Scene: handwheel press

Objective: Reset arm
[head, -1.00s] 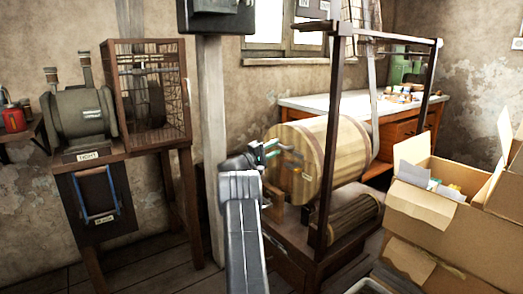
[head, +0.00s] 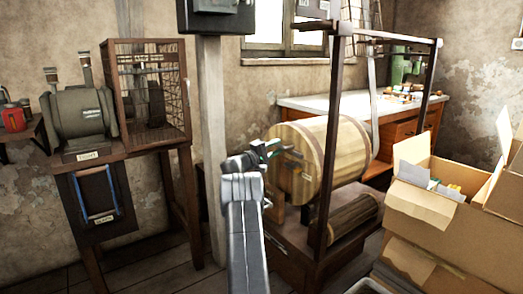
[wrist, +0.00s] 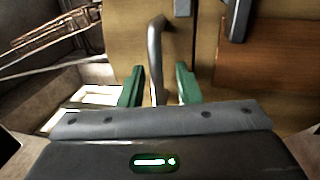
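My gripper (head: 270,150) is at the front end of a wooden drum (head: 318,152) in the head view, with my grey arm below it. In the wrist view my gripper's two green fingers (wrist: 159,86) stand apart. A grey bent metal crank handle (wrist: 155,48) runs down between them, with visible gaps on both sides, so I see no grip on it. The drum's yellowish wooden face (wrist: 185,45) lies behind the handle. The handle's lower end is hidden by my gripper's body.
A dark wooden frame (head: 328,130) surrounds the drum, with a roller (head: 352,218) below. Cardboard boxes (head: 430,205) stand at the right. A grey machine (head: 82,118) and a wire-mesh cage (head: 148,92) are on a stand at the left. A post (head: 211,130) rises beside my arm.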

